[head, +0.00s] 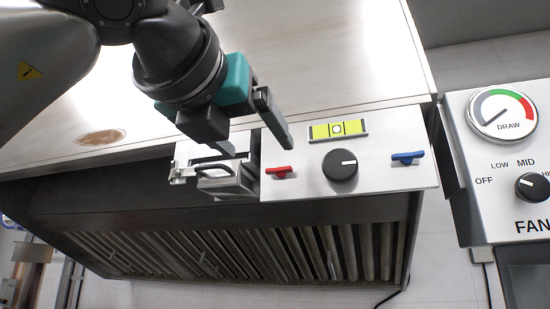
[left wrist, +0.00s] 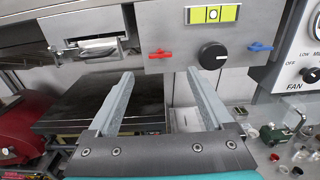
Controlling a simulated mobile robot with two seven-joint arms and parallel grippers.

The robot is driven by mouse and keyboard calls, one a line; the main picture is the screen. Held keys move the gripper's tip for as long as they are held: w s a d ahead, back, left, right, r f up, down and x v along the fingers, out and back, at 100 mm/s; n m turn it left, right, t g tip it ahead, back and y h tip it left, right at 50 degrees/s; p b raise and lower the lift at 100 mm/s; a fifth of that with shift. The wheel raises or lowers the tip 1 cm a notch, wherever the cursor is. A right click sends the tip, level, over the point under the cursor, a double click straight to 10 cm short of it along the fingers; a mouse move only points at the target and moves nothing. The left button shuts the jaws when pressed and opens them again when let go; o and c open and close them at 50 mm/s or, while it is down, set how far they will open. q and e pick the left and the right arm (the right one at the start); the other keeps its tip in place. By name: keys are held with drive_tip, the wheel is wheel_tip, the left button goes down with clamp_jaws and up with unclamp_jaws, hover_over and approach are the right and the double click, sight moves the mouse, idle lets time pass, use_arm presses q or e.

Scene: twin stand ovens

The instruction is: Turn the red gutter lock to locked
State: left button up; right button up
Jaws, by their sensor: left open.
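The red gutter lock (head: 279,170) is a small red lever at the left end of the metal panel, left of the black knob. In the left wrist view the red lock (left wrist: 160,53) lies roughly level, above and between my fingertips. My left gripper (head: 258,143) is open and empty; in the head view its fingers reach down just above and left of the red lock, apart from it as far as I can tell. In the left wrist view the open left gripper (left wrist: 160,75) points toward the panel. My right gripper is not in view.
The panel (head: 382,180) also bears a black knob (head: 340,165), a blue lever (head: 407,157) and a yellow level vial (head: 338,129). A metal latch (head: 222,178) stands just left of the red lock. A fan control box (head: 510,180) is at the right.

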sight(276, 168)
use_arm(q)
drive_tip(key=p+x, duration=0.3)
drive_tip(key=x, duration=0.6)
clamp_jaws()
idle(0.5)
